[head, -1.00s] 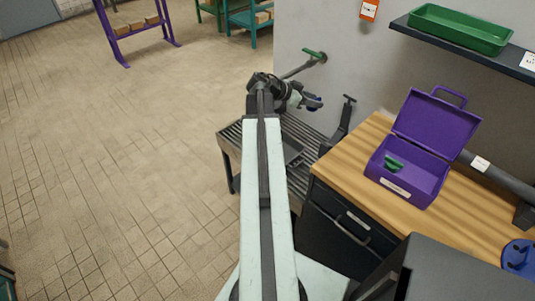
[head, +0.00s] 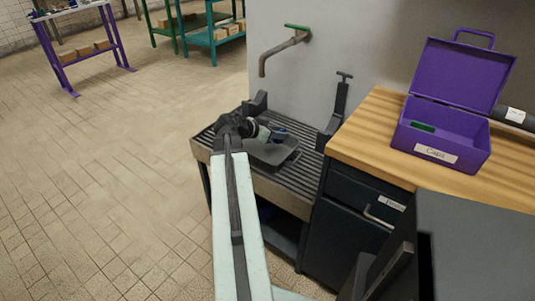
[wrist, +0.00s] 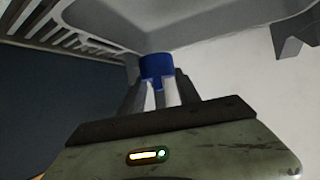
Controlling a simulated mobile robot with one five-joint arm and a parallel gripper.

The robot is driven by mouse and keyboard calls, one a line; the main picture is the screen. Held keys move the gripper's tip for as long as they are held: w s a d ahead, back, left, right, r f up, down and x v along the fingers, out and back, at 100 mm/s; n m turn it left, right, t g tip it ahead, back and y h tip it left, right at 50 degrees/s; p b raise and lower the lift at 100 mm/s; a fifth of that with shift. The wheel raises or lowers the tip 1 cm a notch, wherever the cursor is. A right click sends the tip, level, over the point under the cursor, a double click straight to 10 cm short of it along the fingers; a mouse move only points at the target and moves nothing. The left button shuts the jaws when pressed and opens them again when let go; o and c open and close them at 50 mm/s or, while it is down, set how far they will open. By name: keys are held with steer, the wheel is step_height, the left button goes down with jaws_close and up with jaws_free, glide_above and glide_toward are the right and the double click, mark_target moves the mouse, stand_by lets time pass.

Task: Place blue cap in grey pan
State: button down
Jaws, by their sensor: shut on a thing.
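The blue cap (wrist: 157,67) is between my gripper's fingertips in the wrist view. It also shows small in the head view (head: 280,133). My gripper (head: 274,133) is shut on the cap and is over the grey pan (head: 270,155), near its back side. The pan lies on a slatted rack by the wall, partly hidden by my gripper. In the wrist view the cap looks close to a pale grey surface, but I cannot tell whether they touch.
A tap (head: 283,48) sticks out of the wall above the rack (head: 278,187). A wooden counter (head: 375,150) to the right bears an open purple box (head: 440,150) labelled Caps, with a green thing inside. The tiled floor at left is clear.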

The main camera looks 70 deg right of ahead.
mark_target(277, 142)
step_height(277, 142, down, 5)
steer(key=b, duration=0.3)
steer(key=shift+w+r, duration=0.15)
steer(key=shift+w, duration=0.1)
step_height(277, 142, down, 4)
steer(key=b, duration=0.4)
steer(key=shift+r, duration=0.25)
steer(key=shift+f, duration=0.15)
steer(key=c, duration=0.9)
jaws_free()
steer(key=shift+o, duration=0.2)
